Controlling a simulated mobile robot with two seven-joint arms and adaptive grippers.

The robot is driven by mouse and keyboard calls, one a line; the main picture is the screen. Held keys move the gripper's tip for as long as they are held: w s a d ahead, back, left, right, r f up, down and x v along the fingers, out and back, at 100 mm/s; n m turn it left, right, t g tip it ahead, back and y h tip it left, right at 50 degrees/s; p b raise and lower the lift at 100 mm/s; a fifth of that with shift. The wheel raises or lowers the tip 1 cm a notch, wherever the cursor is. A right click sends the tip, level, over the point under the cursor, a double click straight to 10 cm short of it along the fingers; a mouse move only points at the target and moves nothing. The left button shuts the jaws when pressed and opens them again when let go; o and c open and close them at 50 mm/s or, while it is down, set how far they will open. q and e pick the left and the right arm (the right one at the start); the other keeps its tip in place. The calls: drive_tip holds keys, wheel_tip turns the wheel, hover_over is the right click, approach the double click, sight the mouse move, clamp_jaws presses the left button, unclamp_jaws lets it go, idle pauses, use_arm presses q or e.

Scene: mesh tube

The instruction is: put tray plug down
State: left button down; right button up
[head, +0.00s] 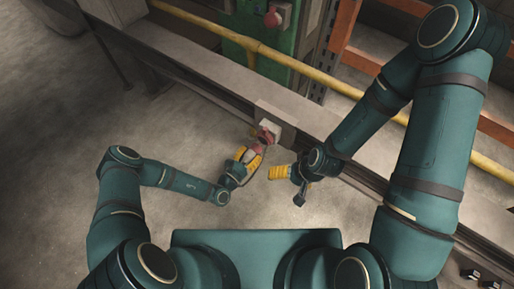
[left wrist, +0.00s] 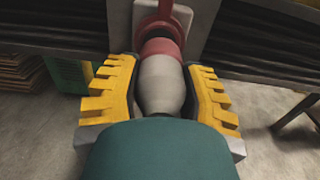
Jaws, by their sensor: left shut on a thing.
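The tray plug (left wrist: 160,82) has a pale grey body and a red collar. My left gripper (head: 249,158) is shut on it, with one yellow finger on each side of the grey body in the left wrist view. The plug's red front end lies against or just before a red socket (left wrist: 157,27) on a light box, and I cannot tell whether it is seated. The socket also shows small in the head view (head: 265,134). My right gripper (head: 272,173) is to the right of the left one; its yellow fingers show, but their gap is unclear.
A long grey metal tray (head: 190,72) runs diagonally past the socket. A yellow pipe (head: 350,90), a green cabinet (head: 240,45) and orange racking (head: 343,25) stand behind it. Bare concrete floor (head: 65,125) lies open at the left.

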use_arm(q)
drive_tip(key=shift+s+a, duration=0.1)
drive_tip(key=shift+s, duration=0.05)
use_arm(e)
drive_tip(key=shift+r, duration=0.1)
idle(0.4)
use_arm(q)
drive_tip(key=shift+a+r, duration=0.2)
drive_tip(key=a+r, duration=0.5)
drive_tip(key=r, duration=0.4)
drive_tip(key=a+r+n+y, duration=0.1)
drive_tip(key=a+r, duration=0.4)
drive_tip(key=r, duration=0.4)
drive_tip(key=a+r+t, duration=0.1)
drive_tip(key=a+r, duration=0.4)
drive_tip(key=r, duration=0.4)
drive_tip(key=shift+s+a+r+y, duration=0.25)
drive_tip(key=shift+s+r+y, duration=0.1)
drive_tip(key=shift+r+y, duration=0.05)
use_arm(e)
drive_tip(key=shift+s, duration=0.4)
